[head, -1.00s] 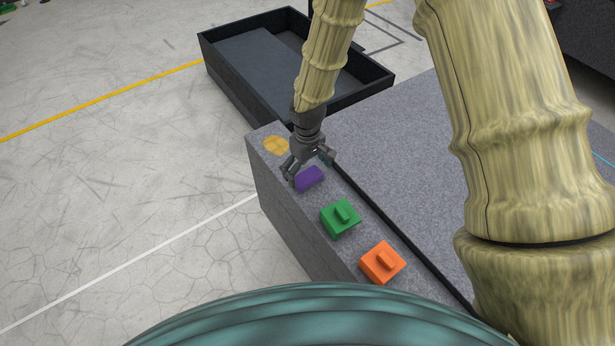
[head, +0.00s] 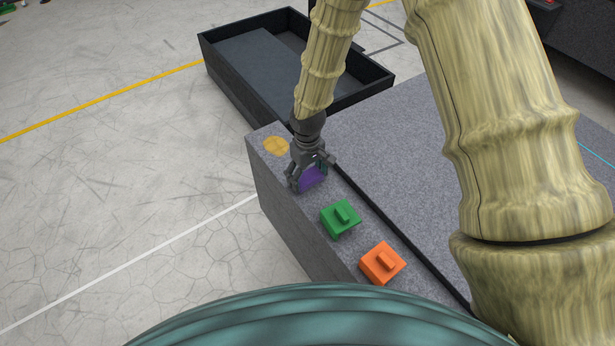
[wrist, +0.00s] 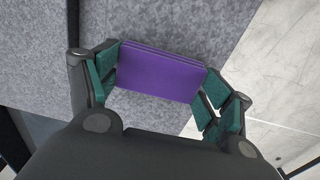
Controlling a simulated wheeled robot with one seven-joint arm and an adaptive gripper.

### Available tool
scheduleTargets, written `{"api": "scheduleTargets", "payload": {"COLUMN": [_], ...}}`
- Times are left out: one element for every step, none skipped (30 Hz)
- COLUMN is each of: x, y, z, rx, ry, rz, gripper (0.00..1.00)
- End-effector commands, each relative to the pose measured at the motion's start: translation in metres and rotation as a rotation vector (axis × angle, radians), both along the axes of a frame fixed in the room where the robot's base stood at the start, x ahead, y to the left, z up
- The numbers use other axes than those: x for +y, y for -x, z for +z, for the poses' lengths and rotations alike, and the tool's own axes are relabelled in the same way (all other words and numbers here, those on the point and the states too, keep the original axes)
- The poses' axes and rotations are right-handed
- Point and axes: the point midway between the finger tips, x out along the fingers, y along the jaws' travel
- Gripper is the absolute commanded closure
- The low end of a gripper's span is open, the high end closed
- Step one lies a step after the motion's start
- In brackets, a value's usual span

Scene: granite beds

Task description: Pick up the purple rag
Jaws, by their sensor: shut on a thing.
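The purple rag (head: 312,177) is a flat folded rectangle on the narrow granite ledge, partly hidden by my gripper in the head view. In the wrist view the purple rag (wrist: 160,72) lies between my two green-padded fingers, which touch its left and right ends. My gripper (head: 309,180) is shut on it, low over the ledge; it also shows in the wrist view (wrist: 160,84). I cannot tell whether the rag is clear of the granite.
A green block with a knob (head: 341,218) and an orange one (head: 382,263) sit nearer on the same ledge (head: 290,205). A yellow round patch (head: 276,145) lies behind. A dark open tray (head: 240,98) stands at the back. Wide granite lies to the right.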

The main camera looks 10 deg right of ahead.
Motion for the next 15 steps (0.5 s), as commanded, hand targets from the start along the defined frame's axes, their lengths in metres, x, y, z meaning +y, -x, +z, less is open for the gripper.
{"api": "scheduleTargets", "payload": {"x": [0.000, 0.000, 0.000, 0.000, 0.000, 0.000, 0.000, 0.000, 0.000, 0.000, 0.000, 0.000, 0.000, 0.000, 0.000], "y": [0.000, 0.000, 0.000, -0.001, -0.001, -0.001, -0.001, -0.001, -0.001, -0.001, -0.001, -0.001, -0.001, -0.001, -0.001], "z": [0.000, 0.001, 0.003, 0.004, 0.007, 0.010, 0.013, 0.017, 0.022, 0.027, 0.031, 0.038, 0.043, 0.048, 0.054], "rx": [0.000, 0.000, -0.001, -0.001, -0.001, -0.002, -0.002, -0.002, -0.003, -0.003, -0.002, -0.002, -0.004, -0.003, -0.003], "ry": [0.000, 0.000, 0.000, 0.001, 0.001, 0.000, 0.000, 0.000, 0.000, -0.001, -0.001, -0.001, -0.002, -0.001, -0.001], "rz": [0.000, 0.000, 0.000, 0.000, 0.000, -0.001, -0.001, -0.001, -0.001, -0.001, -0.001, 0.000, 0.000, 0.000, 0.000], "gripper": [0.36, 0.36, 0.36, 0.36, 0.36, 0.36, 0.36, 0.36, 0.36, 0.36, 0.36, 0.36, 0.36, 0.36, 0.36]}}
